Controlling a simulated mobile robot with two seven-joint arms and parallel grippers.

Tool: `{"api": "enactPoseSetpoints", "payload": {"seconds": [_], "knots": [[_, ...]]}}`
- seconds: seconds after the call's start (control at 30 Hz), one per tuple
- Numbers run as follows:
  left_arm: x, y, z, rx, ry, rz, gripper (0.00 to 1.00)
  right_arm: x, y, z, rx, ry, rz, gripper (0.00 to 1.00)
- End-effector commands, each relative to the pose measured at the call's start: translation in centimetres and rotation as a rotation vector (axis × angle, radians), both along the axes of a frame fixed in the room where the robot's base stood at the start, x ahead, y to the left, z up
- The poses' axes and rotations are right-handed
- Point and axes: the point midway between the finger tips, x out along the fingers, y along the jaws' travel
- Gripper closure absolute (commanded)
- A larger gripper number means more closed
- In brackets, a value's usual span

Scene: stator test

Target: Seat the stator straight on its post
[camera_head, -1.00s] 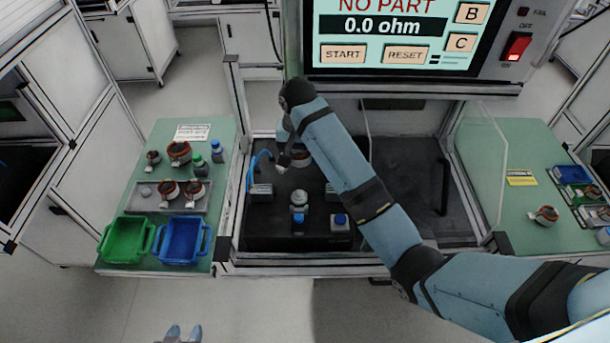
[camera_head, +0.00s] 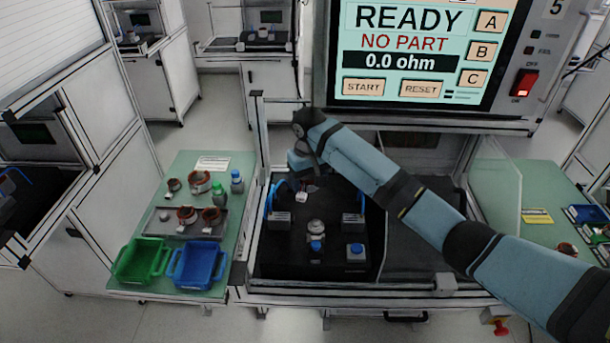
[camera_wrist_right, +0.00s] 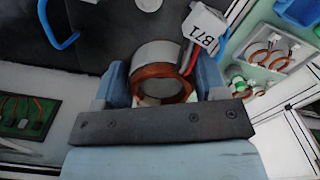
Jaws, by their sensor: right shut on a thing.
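In the right wrist view, my right gripper (camera_wrist_right: 160,88) is shut on a stator (camera_wrist_right: 158,68), a grey ring with copper windings, between its two blue fingers. A white tag marked B71 (camera_wrist_right: 204,27) hangs from the stator by leads. In the head view, my right gripper (camera_head: 302,170) is at the back left of the dark test bed, largely hidden by its arm. The white tag (camera_head: 302,196) shows below it; the stator is mostly hidden there. A grey round fixture (camera_head: 316,230), possibly the post, stands in front of the gripper, apart from it. My left gripper is out of view.
Grey blocks flank the fixture at left (camera_head: 279,221) and right (camera_head: 352,223). A blue-topped box (camera_head: 355,252) stands in front. A blue hose (camera_head: 270,198) curves at the left. The left table holds a tray (camera_head: 165,231) of stators, a green bin (camera_head: 142,262) and a blue bin (camera_head: 200,266). The screen (camera_head: 415,50) reads READY, NO PART.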

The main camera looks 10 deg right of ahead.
Motion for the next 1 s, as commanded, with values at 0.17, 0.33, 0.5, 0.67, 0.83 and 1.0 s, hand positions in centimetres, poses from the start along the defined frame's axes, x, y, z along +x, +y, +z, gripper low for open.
{"api": "enactPoseSetpoints", "payload": {"seconds": [0.17, 0.33, 0.5, 0.67, 0.83, 1.0], "knots": [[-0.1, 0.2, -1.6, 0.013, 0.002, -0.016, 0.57, -0.9, -2.7, -4.1, -0.004, -0.003, 0.156, 0.7], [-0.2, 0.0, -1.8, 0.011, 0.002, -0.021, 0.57, -1.6, -3.8, -5.7, 0.001, -0.002, 0.214, 0.7], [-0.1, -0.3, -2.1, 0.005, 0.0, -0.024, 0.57, -1.7, -3.8, -6.3, 0.003, -0.002, 0.224, 0.7], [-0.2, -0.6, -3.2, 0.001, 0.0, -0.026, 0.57, -1.7, -3.8, -7.4, 0.002, -0.002, 0.223, 0.7], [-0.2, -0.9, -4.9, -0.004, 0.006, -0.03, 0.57, -1.7, -3.8, -8.9, 0.002, -0.002, 0.222, 0.7], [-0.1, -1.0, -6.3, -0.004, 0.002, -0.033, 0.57, -1.7, -3.8, -10.1, 0.003, -0.002, 0.222, 0.7]]}}
